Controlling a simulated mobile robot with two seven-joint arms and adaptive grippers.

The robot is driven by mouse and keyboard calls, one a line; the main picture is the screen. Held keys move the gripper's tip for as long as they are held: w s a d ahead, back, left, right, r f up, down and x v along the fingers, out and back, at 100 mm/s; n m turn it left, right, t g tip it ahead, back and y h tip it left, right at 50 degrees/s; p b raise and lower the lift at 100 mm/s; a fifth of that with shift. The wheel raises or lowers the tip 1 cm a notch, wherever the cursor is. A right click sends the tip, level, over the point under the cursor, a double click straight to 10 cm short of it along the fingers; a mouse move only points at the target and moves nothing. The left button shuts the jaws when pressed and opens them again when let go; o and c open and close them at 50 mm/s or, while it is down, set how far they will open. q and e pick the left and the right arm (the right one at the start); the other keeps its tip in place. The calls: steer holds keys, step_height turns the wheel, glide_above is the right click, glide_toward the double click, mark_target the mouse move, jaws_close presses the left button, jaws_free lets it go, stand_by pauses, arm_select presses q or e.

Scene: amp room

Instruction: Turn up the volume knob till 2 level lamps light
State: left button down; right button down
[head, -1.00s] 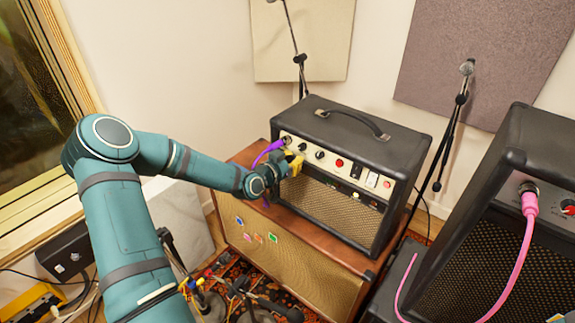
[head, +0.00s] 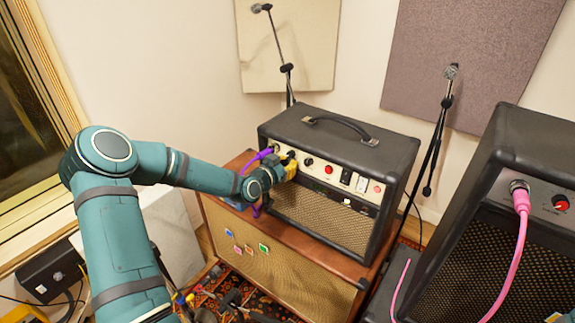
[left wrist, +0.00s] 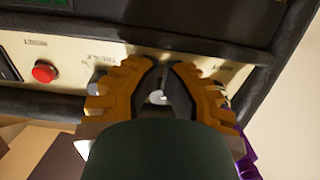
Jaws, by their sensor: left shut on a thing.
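The black guitar amp (head: 345,150) stands on a wooden cabinet, its cream control panel facing me. My left gripper (head: 289,166) is at the left part of that panel. In the left wrist view its yellow ridged fingers (left wrist: 160,85) are shut on a dark knob (left wrist: 158,97) with a pale mark, mostly hidden between them. Another dark knob (head: 309,161) is just right of the gripper. My right gripper is out of view.
A purple cable (head: 262,155) plugs in at the panel's left end, close to the gripper. A red button (head: 328,169) and switches are farther right. A second amp (head: 510,140) with a pink cable (head: 520,235) stands at right. Microphone stands rise behind.

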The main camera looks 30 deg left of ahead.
arm_select(q)
steer(key=shift+w+r, duration=0.15)
steer(key=shift+r, duration=0.2)
steer(key=shift+d, duration=0.1)
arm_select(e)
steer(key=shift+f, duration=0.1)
